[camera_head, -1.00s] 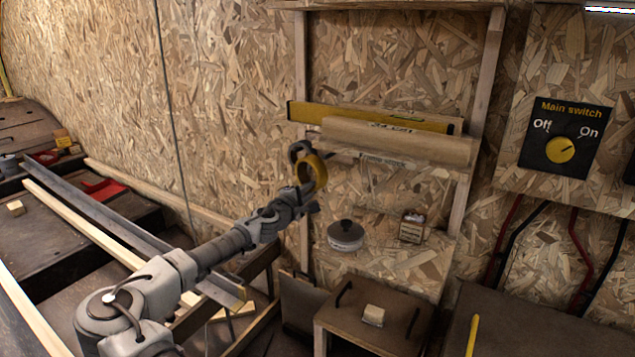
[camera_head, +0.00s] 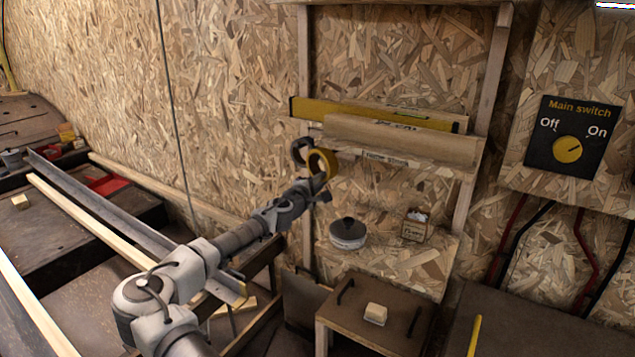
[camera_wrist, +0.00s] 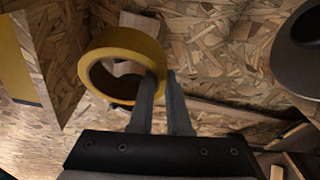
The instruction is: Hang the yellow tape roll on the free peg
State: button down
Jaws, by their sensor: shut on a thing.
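The yellow tape roll (camera_head: 331,164) is in my gripper (camera_head: 317,181), just below the left end of the wall shelf. In the wrist view the fingers (camera_wrist: 166,98) are shut on the lower right of the roll's rim (camera_wrist: 124,42), and its hole is partly open to view. A dark ring (camera_head: 298,150), looking like another roll, is directly left of the yellow one, close to the shelf's left end. I cannot tell whether the two touch. The free peg cannot be made out; the rolls and shelf edge crowd that spot.
Below, a round tin (camera_head: 347,236) and a small box (camera_head: 415,227) stand on a lower board. A wooden upright (camera_head: 304,75) rises at the shelf's left.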

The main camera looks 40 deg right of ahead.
jog(key=s+f+x, duration=0.1)
jog(key=x, duration=0.6)
jog(key=shift+w+d+b, duration=0.15)
jog(key=shift+d+b, duration=0.25)
dwell(0.3)
dwell(0.8)
jog(key=c, duration=0.8)
grip_release()
jog(key=p+v, duration=0.2)
jog(key=v, duration=1.5)
jog(key=shift+a, duration=0.15)
